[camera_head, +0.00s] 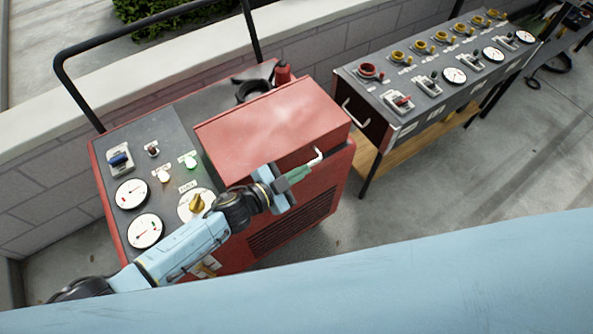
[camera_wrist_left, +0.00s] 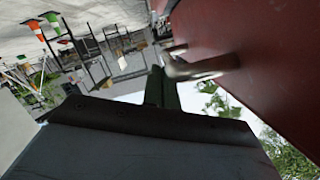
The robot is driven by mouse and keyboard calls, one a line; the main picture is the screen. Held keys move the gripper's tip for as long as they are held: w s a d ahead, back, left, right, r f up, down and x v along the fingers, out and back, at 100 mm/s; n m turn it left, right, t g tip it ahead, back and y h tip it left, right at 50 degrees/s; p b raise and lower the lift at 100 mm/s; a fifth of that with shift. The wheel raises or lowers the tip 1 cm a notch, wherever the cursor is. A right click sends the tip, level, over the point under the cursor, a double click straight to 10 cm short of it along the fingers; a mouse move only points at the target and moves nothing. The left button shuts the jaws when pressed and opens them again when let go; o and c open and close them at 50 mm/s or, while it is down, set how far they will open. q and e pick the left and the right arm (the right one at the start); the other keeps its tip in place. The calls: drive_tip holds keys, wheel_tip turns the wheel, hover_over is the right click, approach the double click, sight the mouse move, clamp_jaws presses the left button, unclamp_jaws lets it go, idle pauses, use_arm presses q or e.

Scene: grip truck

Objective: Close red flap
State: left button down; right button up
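The red flap (camera_head: 275,115) is the box-like lid on top of the red machine, at the centre of the head view. It lies low over the machine, with its front edge near the front panel. A pale bent handle (camera_head: 318,158) sticks out at its front right corner. The handle also shows in the left wrist view (camera_wrist_left: 205,67), fixed to a dark red surface. My left gripper (camera_head: 297,174) is at the handle, its green fingers (camera_wrist_left: 160,90) close together. Whether the fingertips touch the handle is unclear. My right gripper is out of view.
A bench (camera_head: 440,70) with gauges and yellow knobs stands to the right. A low wall (camera_head: 60,180) runs behind. Paved floor (camera_head: 450,180) is clear.

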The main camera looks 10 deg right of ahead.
use_arm(q)
drive_tip(key=shift+a+f, duration=0.1)
drive_tip(key=shift+f, duration=0.1)
idle(0.3)
drive_tip(key=s+a+r+p, duration=0.5)
drive_tip(key=s+a, duration=0.2)
drive_tip(key=shift+a+r+p, duration=0.2)
drive_tip(key=shift+r+p, duration=0.1)
drive_tip(key=shift+r, duration=0.05)
